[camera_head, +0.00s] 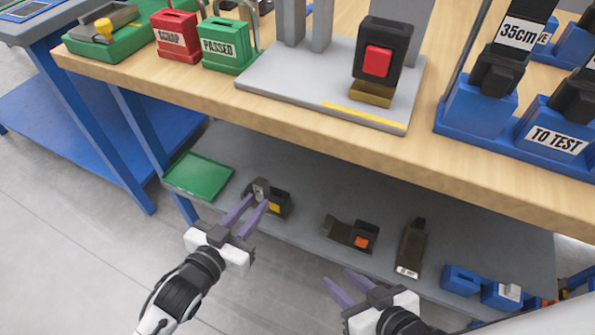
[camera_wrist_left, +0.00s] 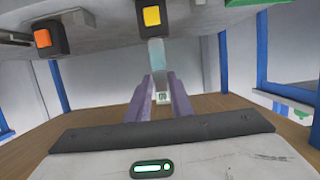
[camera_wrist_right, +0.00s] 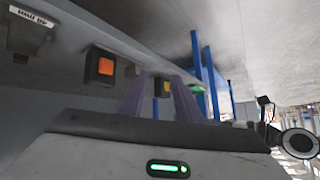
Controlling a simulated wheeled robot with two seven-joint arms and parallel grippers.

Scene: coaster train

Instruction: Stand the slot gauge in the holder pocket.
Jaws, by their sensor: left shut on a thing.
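My left gripper (camera_head: 257,203) is over the lower shelf, shut on a small grey metal piece (camera_head: 261,186) that looks like the slot gauge. In the left wrist view the piece is a pale upright plate (camera_wrist_left: 157,58) rising between the purple fingers (camera_wrist_left: 160,82), with a small green mark low on it. Blue holder blocks (camera_head: 461,278) stand at the right end of the lower shelf, one with a pale piece (camera_head: 510,292) in it. I cannot tell which pocket is meant. My right gripper (camera_head: 342,285) is open and empty in front of the shelf.
The lower shelf (camera_head: 300,235) also holds a green tray (camera_head: 200,176), a yellow-marked black buckle (camera_head: 280,204), an orange-button buckle (camera_head: 364,236) and a dark labelled piece (camera_head: 411,248). The wooden tabletop (camera_head: 300,115) overhangs the shelf.

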